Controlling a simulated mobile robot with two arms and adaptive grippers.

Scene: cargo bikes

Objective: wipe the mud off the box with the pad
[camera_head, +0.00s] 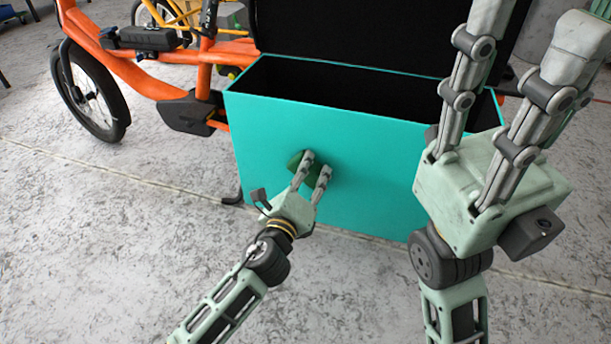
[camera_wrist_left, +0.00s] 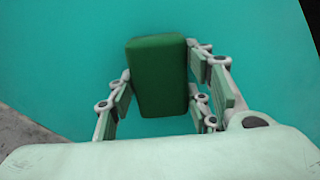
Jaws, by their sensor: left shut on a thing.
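The turquoise box (camera_head: 255,150) is the open cargo box of the orange bike, and its front side faces me. My left gripper (camera_head: 316,170) is shut on a dark green pad (camera_head: 296,158) in front of that side. In the left wrist view the green pad (camera_wrist_left: 158,75) sits between the fingers, against the turquoise box side (camera_wrist_left: 70,60); I cannot tell for sure whether it touches. No mud shows on the visible parts of the side; what lies behind the pad and the arms is hidden. My right gripper (camera_head: 535,45) is raised at the right with its fingers apart, empty.
The orange bike (camera_head: 150,62) with its black wheel (camera_head: 92,92) stands at the left, and a yellow bike (camera_head: 172,15) is behind it. The box lid (camera_head: 345,25) stands open at the back. The grey concrete floor (camera_head: 100,230) is clear at the front left.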

